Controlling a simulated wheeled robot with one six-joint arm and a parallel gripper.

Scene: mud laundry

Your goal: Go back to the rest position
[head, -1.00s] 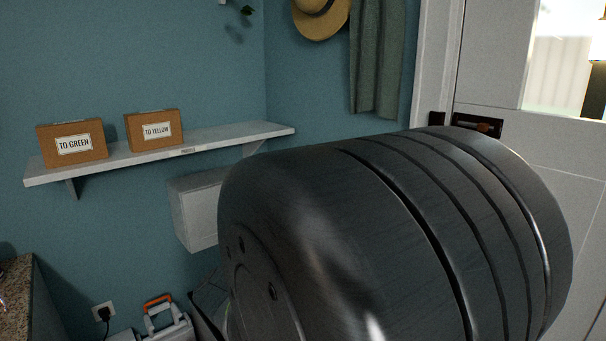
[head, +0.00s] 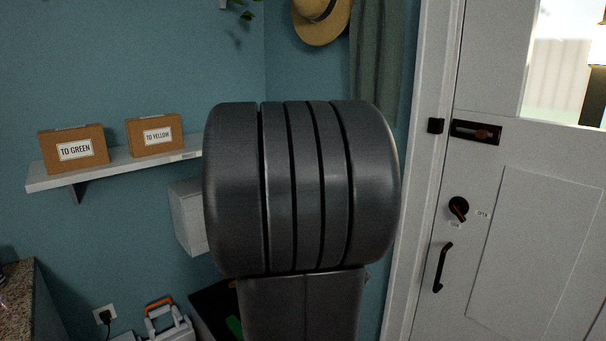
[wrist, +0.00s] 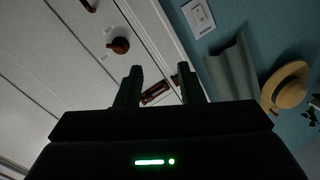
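My gripper (wrist: 158,86) shows in the wrist view with its two dark fingers apart and nothing between them. It is in the air, facing the white door and the blue wall, and the picture there is tilted. In the head view my own dark arm link fills the middle and hides part of the shelf and the corner; the gripper itself does not show there.
The white door (head: 525,215) with its slide latch (head: 475,132), knob (head: 458,208) and handle (head: 442,267) stands at right. Two cardboard boxes, "TO GREEN" (head: 74,150) and "TO YELLOW" (head: 155,136), sit on the wall shelf (head: 110,168). A straw hat (head: 320,20) hangs above.

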